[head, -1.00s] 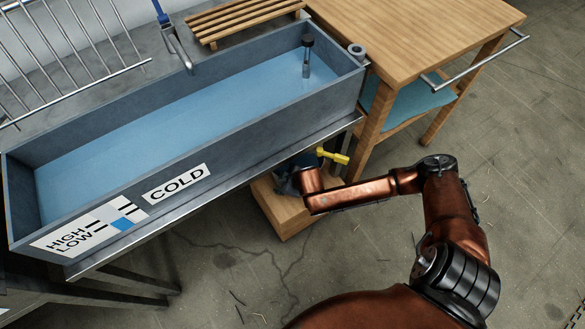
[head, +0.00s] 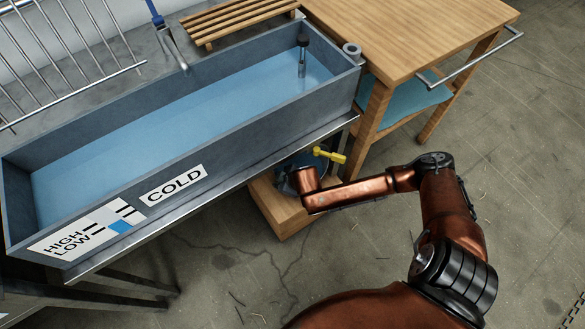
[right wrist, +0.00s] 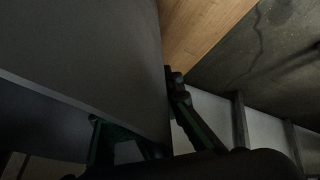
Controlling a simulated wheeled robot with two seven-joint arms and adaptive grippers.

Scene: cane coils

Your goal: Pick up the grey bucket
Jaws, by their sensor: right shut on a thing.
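The grey bucket (right wrist: 85,60) fills the left of the right wrist view as a smooth grey wall with a paler edge. My right gripper (right wrist: 145,115) has one dark finger on each side of this wall and is shut on it. In the head view a small blue-grey part of the bucket (head: 284,178) seems to show beside my wrist, below the trough's front edge. The trough and my arm hide the rest of it and most of the gripper. My left gripper is not in view.
The water-filled trough (head: 235,157) with its metal front ledge overhangs the work spot. A wooden block (head: 278,212) stands below, by a yellow-handled tap (head: 330,154). A wooden table (head: 420,35) stands to the right. The floor (head: 370,240) in front is clear apart from scraps.

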